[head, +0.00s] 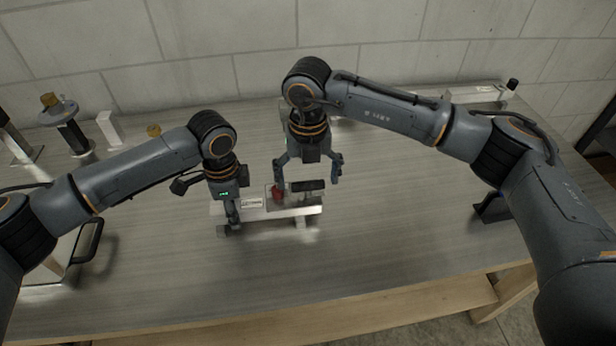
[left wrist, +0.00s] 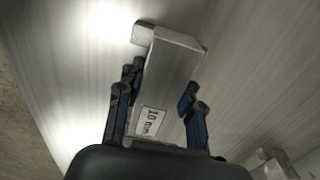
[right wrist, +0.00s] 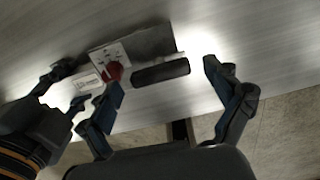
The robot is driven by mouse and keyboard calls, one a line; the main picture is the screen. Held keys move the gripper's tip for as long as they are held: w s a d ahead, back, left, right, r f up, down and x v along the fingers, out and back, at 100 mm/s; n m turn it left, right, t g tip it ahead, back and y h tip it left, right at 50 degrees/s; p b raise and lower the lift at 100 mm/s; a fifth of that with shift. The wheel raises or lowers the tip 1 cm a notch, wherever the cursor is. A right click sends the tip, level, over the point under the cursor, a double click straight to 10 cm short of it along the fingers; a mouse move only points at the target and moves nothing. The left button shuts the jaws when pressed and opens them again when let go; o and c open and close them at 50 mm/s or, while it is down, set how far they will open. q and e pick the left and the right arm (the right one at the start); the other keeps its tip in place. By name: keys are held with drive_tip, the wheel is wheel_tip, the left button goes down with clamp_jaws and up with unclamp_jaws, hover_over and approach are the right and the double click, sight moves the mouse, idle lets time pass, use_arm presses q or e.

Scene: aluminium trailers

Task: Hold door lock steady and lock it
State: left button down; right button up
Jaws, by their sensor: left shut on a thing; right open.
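The door lock (head: 286,213) is a pale metal block on the table, with a red knob (head: 277,193) and a black handle (head: 307,185). My left gripper (head: 232,222) is shut on the lock's left end. In the left wrist view the metal block (left wrist: 172,70), with a "10 mm" label (left wrist: 152,121), lies between its fingers. My right gripper (head: 308,172) is open above the lock. In the right wrist view the black handle (right wrist: 160,73) lies between its spread fingers, and the red knob (right wrist: 114,71) is beside the left finger. I cannot tell whether either touches.
A metal case with a black handle (head: 88,240) lies at the table's left. Posts with brass knobs (head: 50,100) stand at the back left, and a long metal bar (head: 470,95) lies at the back right. A dark stand (head: 490,208) is at right. The front middle is clear.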

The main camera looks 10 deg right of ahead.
sight(308, 183)
wheel_tip(308, 183, up, 12)
idle(0.5)
use_arm(q)
drive_tip(key=c, duration=0.8)
unclamp_jaws()
